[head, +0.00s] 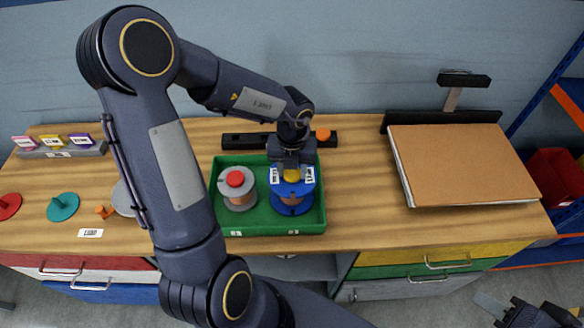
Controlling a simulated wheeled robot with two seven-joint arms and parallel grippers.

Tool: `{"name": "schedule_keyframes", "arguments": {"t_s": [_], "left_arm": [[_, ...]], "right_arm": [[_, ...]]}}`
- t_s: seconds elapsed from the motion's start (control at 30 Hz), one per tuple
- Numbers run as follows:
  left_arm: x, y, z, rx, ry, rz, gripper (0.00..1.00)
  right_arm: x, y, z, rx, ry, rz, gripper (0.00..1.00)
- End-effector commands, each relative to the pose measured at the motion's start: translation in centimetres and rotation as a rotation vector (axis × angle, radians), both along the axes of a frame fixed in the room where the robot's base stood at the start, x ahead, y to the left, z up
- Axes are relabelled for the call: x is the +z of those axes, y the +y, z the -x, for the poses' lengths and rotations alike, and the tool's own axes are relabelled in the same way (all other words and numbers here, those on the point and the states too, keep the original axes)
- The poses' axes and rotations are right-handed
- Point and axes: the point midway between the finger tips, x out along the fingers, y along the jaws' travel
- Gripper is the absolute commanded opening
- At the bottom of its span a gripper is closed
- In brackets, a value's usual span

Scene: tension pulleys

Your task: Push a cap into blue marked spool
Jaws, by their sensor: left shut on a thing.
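The blue marked spool (291,199) stands upright in the right part of a green tray (250,226), with copper-coloured winding between blue flanges. My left gripper (291,174) is right over its top, shut on a yellow cap (291,176). The cap is at the centre of the spool's top; I cannot tell how deep it sits. A grey spool (238,190) with a red cap (235,178) stands to the left in the same tray. My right gripper (505,312) is partly in view at the bottom right, away from the table; its jaws are unclear.
A brown board or folder (462,160) lies on the right of the wooden table. A black rail (250,140) with an orange knob (322,134) is behind the tray. A red disc (8,206), a teal disc (63,207) and an orange piece (104,211) lie left. My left arm hides some table.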

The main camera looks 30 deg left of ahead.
Motion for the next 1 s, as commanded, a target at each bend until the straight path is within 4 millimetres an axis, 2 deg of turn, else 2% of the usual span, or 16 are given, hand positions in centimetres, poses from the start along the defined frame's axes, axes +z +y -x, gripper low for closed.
{"name": "schedule_keyframes", "arguments": {"t_s": [0.23, 0.27, 0.43, 0.8, 0.87, 1.0], "left_arm": [[-0.1, 0.0, 0.1, 0.0, 0.002, 0.001, 0.2], [-0.1, 0.0, 0.1, 0.0, 0.003, 0.001, 0.45], [-0.1, 0.0, 0.1, 0.0, 0.003, 0.0, 0.67], [0.1, 0.0, 0.1, 0.001, 0.003, 0.0, 0.67], [0.6, 0.0, 0.0, 0.001, 0.001, -0.001, 0.67], [2.8, 0.0, 0.0, 0.001, -0.004, -0.001, 0.67]], "right_arm": [[0.0, 0.0, 0.0, 0.0, 0.0, 0.0, 0.36], [0.0, 0.0, 0.0, 0.0, 0.0, 0.0, 0.36], [0.0, 0.0, 0.0, 0.0, 0.0, 0.0, 0.36], [0.0, 0.0, 0.0, 0.0, 0.0, 0.0, 0.36], [0.1, 0.0, 0.0, 0.0, 0.0, 0.0, 0.36], [0.4, 0.0, 0.0, 0.0, 0.0, 0.0, 0.36]]}}
